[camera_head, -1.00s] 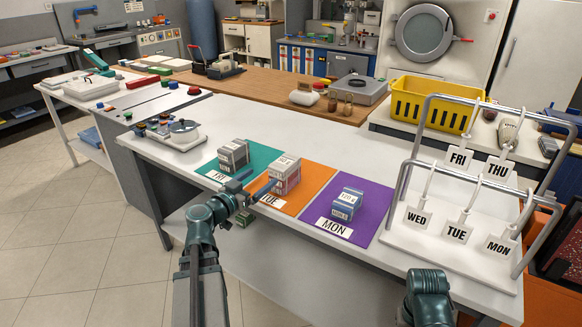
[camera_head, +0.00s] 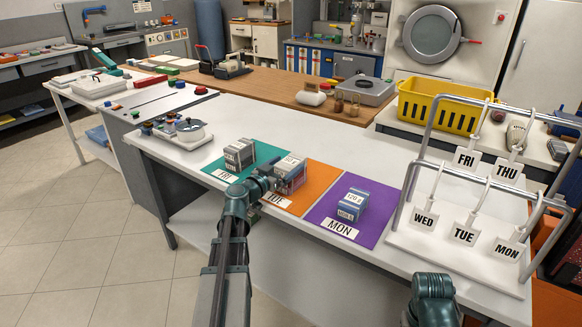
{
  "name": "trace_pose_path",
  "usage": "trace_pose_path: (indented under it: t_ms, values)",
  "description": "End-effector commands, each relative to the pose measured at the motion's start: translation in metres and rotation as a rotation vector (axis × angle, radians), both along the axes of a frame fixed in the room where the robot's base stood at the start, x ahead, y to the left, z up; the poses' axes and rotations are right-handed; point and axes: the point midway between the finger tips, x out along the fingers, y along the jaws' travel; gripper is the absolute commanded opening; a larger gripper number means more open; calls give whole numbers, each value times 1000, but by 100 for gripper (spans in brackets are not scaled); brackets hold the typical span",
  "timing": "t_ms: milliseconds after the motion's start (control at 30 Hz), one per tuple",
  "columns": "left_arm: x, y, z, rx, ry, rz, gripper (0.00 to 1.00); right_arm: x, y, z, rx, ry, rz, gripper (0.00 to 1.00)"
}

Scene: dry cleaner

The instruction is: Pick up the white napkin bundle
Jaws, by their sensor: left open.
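A pale, light-topped bundle (camera_head: 292,169) with a printed label sits on the orange TUE mat (camera_head: 322,180). It looks like the white napkin bundle, though its sides look pinkish-grey. My left gripper (camera_head: 272,178) is open at the bundle's left front side. Its fingers overlap the bundle's lower left in the picture; I cannot tell whether they touch it or straddle it. A grey bundle (camera_head: 239,154) sits on the green mat (camera_head: 217,166), and a blue-grey bundle (camera_head: 353,204) on the purple MON mat (camera_head: 374,221). Only a link of my right arm shows at bottom right; its gripper is out of view.
A metal rack (camera_head: 408,180) with hanging day tags stands at the right of the white counter (camera_head: 270,122). A yellow basket (camera_head: 440,108) stands behind it. The counter behind the mats is clear.

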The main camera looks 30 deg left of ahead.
Motion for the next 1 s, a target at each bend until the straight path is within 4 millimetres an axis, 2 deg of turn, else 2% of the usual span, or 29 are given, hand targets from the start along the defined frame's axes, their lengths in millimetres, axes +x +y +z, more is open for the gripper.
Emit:
trace_pose_path:
  t_ms: [33,167,400,833,867,1000]
  values:
    - [11,-2,-2,0,0,-4,100,0,0,-2,0,0,0,50]
    - [27,-2,-2,0,0,-1,100,0,0,-2,0,0,0,50]
    - [28,-3,-2,0,0,0,100,0,0,-2,0,0,0,50]
    - [27,-3,-2,0,0,0,23,0,0,-2,0,0,0,50]
    - [27,-3,-2,0,0,0,19,0,0,-2,0,0,0,50]
    - [27,-3,-2,0,0,0,19,0,0,-2,0,0,0,50]
